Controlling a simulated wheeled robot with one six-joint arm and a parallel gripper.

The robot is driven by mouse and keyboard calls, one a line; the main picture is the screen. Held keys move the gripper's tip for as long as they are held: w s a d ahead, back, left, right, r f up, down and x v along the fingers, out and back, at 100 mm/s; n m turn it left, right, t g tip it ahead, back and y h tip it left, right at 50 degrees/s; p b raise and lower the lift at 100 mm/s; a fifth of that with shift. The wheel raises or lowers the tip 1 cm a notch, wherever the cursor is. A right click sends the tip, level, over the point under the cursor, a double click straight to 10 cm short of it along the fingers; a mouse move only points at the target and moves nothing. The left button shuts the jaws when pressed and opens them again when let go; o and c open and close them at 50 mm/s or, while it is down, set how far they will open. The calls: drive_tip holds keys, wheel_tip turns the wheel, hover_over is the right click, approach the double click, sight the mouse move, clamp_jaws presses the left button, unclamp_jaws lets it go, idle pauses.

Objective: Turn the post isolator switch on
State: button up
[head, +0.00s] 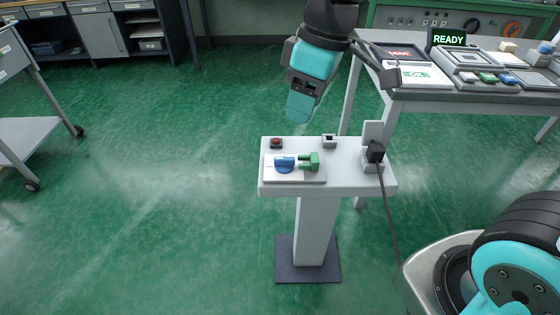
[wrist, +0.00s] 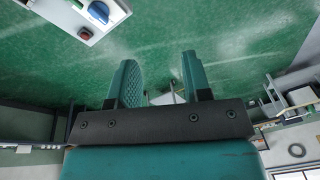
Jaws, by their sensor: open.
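The post (head: 317,230) is a light grey pedestal with a flat top. On its white plate (head: 295,178) sits a blue rotary switch (head: 285,163), its handle lying roughly sideways. The same blue switch (wrist: 98,12) shows at the upper left of the wrist view, near the picture's edge. A green part (head: 310,162) sits just right of the switch on the plate. My gripper (head: 300,108) is above and behind the post top, apart from the switch, pointing down. In the wrist view its two teal fingers (wrist: 160,82) are apart with nothing between them.
A red button (head: 276,142) sits behind the switch, with a small grey box (head: 328,140) to its right. A black plug (head: 376,152) with a hanging cable is at the post's right end. A bench (head: 470,95) with a READY display stands behind right.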

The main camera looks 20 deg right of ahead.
sight(288, 158)
drive_tip(key=w+d+f+n+h+b, duration=0.2)
drive_tip(key=w+d+f+n+b, duration=0.15)
drive_tip(key=w+f, duration=1.1)
drive_tip(key=shift+n, duration=0.35)
drive_tip(key=f, duration=0.5)
drive_tip(key=w+f, duration=0.1)
drive_tip(key=f, duration=0.4)
drive_tip(key=w+f, duration=0.1)
drive_tip(key=f, duration=0.4)
drive_tip(key=shift+r, duration=0.1)
clamp_jaws()
